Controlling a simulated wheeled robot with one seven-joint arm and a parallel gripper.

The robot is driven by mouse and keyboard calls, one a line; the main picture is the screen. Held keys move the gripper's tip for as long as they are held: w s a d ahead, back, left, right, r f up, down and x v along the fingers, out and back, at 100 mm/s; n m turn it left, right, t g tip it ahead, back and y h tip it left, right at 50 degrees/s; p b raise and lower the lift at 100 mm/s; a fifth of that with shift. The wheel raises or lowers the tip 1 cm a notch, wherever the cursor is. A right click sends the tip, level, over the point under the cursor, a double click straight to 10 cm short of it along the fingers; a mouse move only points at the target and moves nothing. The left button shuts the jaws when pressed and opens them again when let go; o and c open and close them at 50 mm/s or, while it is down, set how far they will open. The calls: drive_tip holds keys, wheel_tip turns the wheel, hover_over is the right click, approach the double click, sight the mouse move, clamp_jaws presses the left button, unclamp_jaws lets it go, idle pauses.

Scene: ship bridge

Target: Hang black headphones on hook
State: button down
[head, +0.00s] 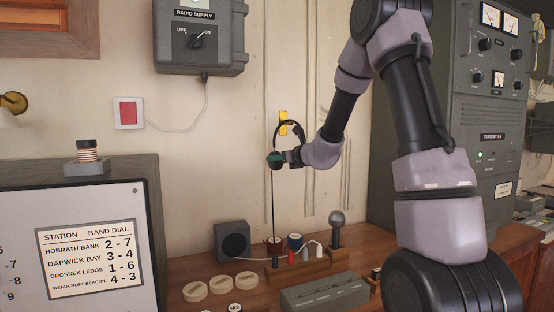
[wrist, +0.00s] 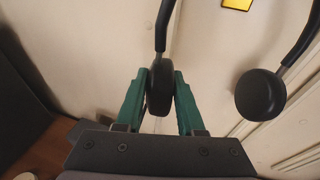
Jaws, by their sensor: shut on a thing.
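My gripper (head: 275,159) with green fingers is shut on one ear cup of the black headphones (head: 290,125), held up in front of the wall. In the wrist view the fingers (wrist: 160,78) pinch that ear cup (wrist: 159,95) from both sides. The other ear cup (wrist: 261,94) hangs free to the right. The headband arcs upward, and a thin dark line hangs down below the gripper to the desk. A yellow plate (head: 283,117) on the wall, likely the hook's mount, shows behind the headband; it also shows in the wrist view (wrist: 237,4). I cannot make out the hook itself.
Below is a wooden desk with a small speaker (head: 232,241), a microphone-like knob (head: 336,229), pale discs (head: 195,291) and a grey box (head: 325,291). A radio supply box (head: 200,37) is on the wall at upper left. A grey transmitter cabinet (head: 488,145) stands at right.

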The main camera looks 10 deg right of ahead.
idle(0.4)
drive_tip(key=shift+c, duration=2.2)
unclamp_jaws()
drive_tip(key=shift+s, duration=0.15)
drive_tip(key=s+d, duration=0.1)
drive_tip(key=s, duration=0.7)
drive_tip(key=shift+s+d, duration=0.3)
drive_tip(key=shift+d, duration=0.1)
